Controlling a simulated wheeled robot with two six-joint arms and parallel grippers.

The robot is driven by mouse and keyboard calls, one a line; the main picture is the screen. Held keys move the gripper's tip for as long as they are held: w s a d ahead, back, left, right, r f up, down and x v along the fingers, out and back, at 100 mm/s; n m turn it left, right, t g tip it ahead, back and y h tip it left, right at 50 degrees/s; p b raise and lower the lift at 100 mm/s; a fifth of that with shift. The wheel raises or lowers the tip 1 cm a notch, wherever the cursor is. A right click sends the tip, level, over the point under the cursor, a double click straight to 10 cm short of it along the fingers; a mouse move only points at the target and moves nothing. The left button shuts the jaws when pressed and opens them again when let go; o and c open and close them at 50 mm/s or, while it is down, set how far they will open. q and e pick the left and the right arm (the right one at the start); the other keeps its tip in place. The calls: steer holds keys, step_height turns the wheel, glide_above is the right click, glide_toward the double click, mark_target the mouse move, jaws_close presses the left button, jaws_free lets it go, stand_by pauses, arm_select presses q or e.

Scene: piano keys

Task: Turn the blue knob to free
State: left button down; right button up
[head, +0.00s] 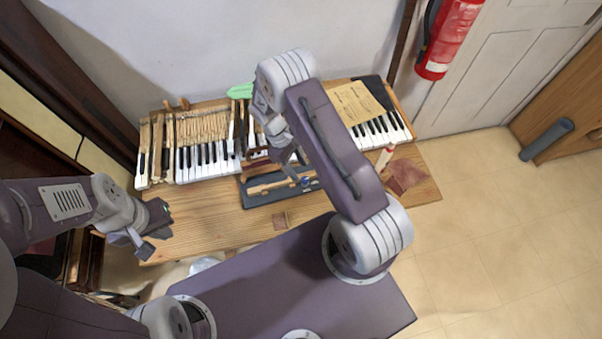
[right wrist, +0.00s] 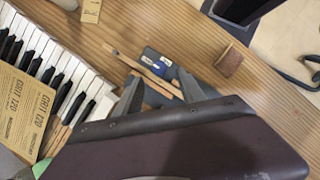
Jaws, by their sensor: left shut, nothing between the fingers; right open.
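A small blue knob (head: 306,181) shows at the right part of a dark tray-like fixture (head: 262,200) on the workbench. My right gripper (head: 292,168) is just above and left of it in the head view. In the right wrist view my right gripper (right wrist: 160,92) has its fingers spread apart with no object held. Past its fingertips are the dark fixture with small white labels (right wrist: 152,62) and a bluish spot; which way the knob points is too small to tell. My left gripper (head: 152,240) is shut and empty at the bench's left front edge.
Piano keys (head: 205,160) run along the back of the wooden bench (head: 190,225). A tan grit sheet (head: 357,103) lies on the keys at right. Wooden sticks lie on the fixture.

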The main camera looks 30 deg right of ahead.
mark_target(304, 178)
steer(key=x, duration=0.4)
steer(key=shift+d+f+p, duration=0.1)
steer(key=shift+d+p, duration=0.05)
steer(key=shift+p, duration=0.25)
steer(key=shift+s+d+f, duration=0.15)
steer(key=shift+s+f, duration=0.05)
steer(key=shift+f, duration=0.1)
steer(key=shift+w, duration=0.1)
steer(key=shift+c, duration=0.4)
jaws_close()
